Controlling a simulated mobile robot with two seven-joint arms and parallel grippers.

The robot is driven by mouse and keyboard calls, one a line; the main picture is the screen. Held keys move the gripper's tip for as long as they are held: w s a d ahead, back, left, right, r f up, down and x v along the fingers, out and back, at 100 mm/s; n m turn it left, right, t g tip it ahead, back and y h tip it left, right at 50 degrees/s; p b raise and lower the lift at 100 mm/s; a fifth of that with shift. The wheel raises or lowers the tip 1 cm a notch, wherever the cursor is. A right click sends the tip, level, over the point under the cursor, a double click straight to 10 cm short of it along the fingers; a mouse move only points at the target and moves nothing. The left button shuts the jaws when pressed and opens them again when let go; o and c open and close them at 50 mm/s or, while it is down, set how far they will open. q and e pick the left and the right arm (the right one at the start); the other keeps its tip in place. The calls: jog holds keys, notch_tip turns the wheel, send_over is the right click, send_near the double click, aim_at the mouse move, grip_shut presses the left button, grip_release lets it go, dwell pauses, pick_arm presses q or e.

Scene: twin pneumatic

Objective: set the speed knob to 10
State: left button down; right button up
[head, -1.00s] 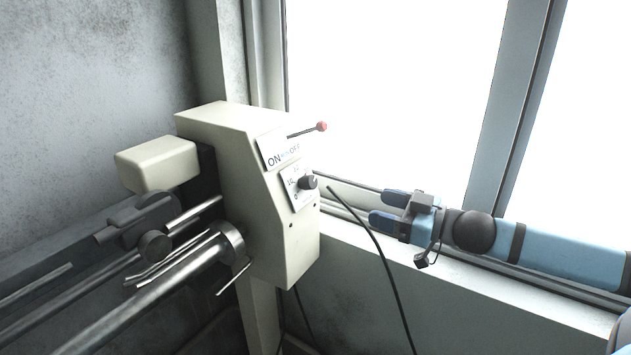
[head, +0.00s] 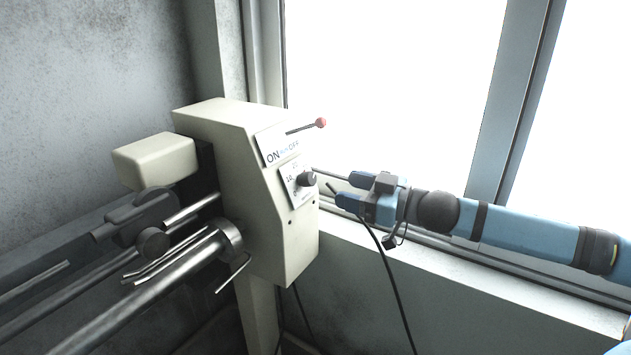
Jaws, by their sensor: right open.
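The speed knob (head: 307,179) is a small dark round knob on a white dial plate (head: 294,186) with printed numbers, on the right face of the cream machine housing (head: 255,215). The knob's exact setting is too small to read. My right gripper (head: 345,190) comes in from the right, with its two blue fingers apart and pointing left toward the knob. It is open and empty, a short gap to the right of the knob. My left gripper is not in view.
A red-tipped lever (head: 320,123) sticks out above the knob, by the ON/OFF plate (head: 277,147). A black cable (head: 392,285) hangs beside my right gripper. Metal bars (head: 150,275) lie on the left. The window sill (head: 480,275) runs below my right arm.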

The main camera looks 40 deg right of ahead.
aim_at(314, 180)
jog(key=shift+p+x, duration=1.2)
jog(key=shift+x, duration=2.8)
jog(key=shift+w+a+p, duration=0.1)
jog(key=shift+p, duration=0.2)
jog(key=c, duration=0.9)
